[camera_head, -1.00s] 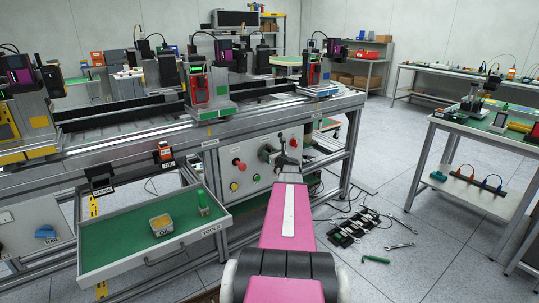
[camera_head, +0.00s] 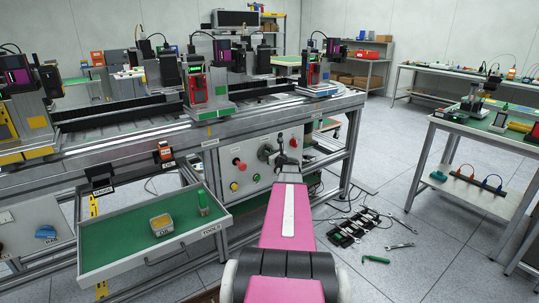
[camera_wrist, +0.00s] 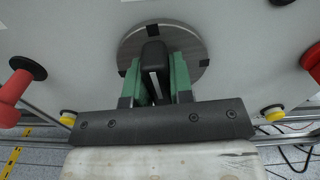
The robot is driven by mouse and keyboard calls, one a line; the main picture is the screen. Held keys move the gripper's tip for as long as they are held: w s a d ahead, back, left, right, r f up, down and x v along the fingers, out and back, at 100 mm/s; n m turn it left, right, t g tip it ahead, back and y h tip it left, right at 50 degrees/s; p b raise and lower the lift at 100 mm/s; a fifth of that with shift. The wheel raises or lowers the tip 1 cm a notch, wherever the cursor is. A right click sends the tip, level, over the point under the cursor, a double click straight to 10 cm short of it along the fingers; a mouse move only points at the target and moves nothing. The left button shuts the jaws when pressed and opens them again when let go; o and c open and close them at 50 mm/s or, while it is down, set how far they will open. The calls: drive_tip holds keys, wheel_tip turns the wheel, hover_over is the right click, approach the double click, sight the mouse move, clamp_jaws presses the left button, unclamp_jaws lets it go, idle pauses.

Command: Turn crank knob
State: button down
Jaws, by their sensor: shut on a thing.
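The crank knob (camera_wrist: 153,58) is a black upright grip with a pale line, in front of a round grey metal disc (camera_wrist: 190,43) with dark marks on its rim. My gripper (camera_wrist: 160,72) has its green fingers on both sides of the knob and is shut on it. In the head view, the disc (camera_head: 264,152) shows on the grey front panel, partly behind my gripper (camera_head: 281,152). The knob itself is hard to make out there.
A red knob (camera_head: 239,163) is left of the disc on the panel, and another red knob (camera_head: 293,142) is to the right. Yellow buttons (camera_head: 256,178) sit below. An open green-lined drawer (camera_head: 120,240) sticks out at left. Tools lie on the floor at right.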

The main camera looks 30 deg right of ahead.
drive_tip(key=n, duration=0.4)
drive_tip(key=shift+a+f, duration=0.1)
drive_tip(key=shift+a, duration=0.15)
drive_tip(key=n, duration=0.5)
drive_tip(key=shift+a+f, duration=0.15)
drive_tip(key=shift+a, duration=0.05)
drive_tip(key=n, duration=0.6)
drive_tip(key=f+n, duration=0.1)
drive_tip(key=n, duration=0.2)
drive_tip(key=shift+s+a, duration=0.1)
drive_tip(key=shift+n, duration=0.3)
drive_tip(key=c, duration=1)
unclamp_jaws()
drive_tip(key=s, duration=1)
drive_tip(key=shift+s+d, duration=0.4)
